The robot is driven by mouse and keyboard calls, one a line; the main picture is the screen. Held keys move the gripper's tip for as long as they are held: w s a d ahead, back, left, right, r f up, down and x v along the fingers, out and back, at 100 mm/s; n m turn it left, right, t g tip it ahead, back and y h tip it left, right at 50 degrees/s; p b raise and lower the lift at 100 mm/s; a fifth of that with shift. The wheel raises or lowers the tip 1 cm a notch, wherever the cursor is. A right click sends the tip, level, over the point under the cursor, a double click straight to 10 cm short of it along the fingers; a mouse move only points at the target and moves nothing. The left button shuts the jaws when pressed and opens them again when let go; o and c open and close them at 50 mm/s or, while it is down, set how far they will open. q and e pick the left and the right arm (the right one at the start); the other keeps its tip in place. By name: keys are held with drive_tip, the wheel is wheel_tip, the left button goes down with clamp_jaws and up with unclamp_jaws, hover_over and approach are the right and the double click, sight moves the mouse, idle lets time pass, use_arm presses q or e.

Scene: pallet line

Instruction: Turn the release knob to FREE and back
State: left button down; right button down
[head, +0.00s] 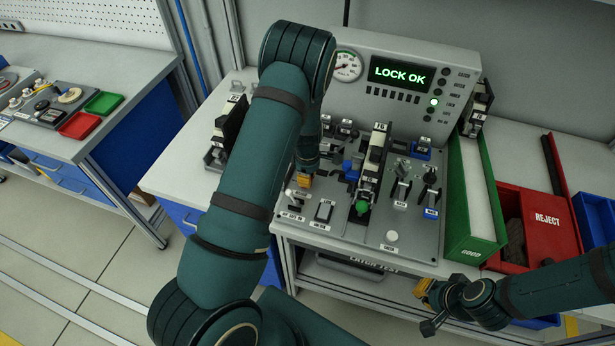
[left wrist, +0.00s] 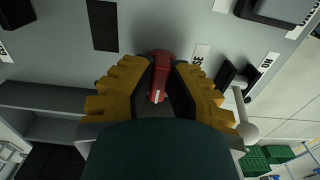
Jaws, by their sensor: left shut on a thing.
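The release knob (left wrist: 158,72) is red and sits on the grey panel between my left gripper's yellow fingers in the left wrist view. My left gripper (left wrist: 160,88) is shut on it, one finger on each side. In the head view my left gripper (head: 305,181) is at the left part of the test panel (head: 405,240), and my arm hides the knob there. The display (head: 400,75) reads LOCK OK. My right gripper (head: 430,300) is low at the right, away from the panel; its finger gap is not clear.
A green GOOD bin (head: 470,243) and a red REJECT bin (head: 548,220) stand at right. A second bench (head: 110,75) is at left, with floor between.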

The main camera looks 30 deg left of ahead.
use_arm(q)
drive_tip(key=shift+m, duration=0.3)
drive_tip(key=m, duration=0.2)
drive_tip(key=m+b, duration=0.1)
drive_tip(key=m, duration=0.1)
drive_tip(key=m+b, duration=0.1)
drive_tip(key=shift+s+f+m, duration=0.15)
drive_tip(key=shift+s+m, duration=0.1)
drive_tip(key=shift+m, duration=0.15)
drive_tip(key=m+b, duration=0.2)
drive_tip(key=m, duration=0.3)
drive_tip(key=shift+s, duration=0.15)
drive_tip(key=shift+m, duration=0.4)
drive_tip(key=c, duration=0.9)
unclamp_jaws()
drive_tip(key=shift+a, duration=0.1)
drive_tip(key=shift+c, duration=0.2)
drive_tip(key=shift+r, duration=0.2)
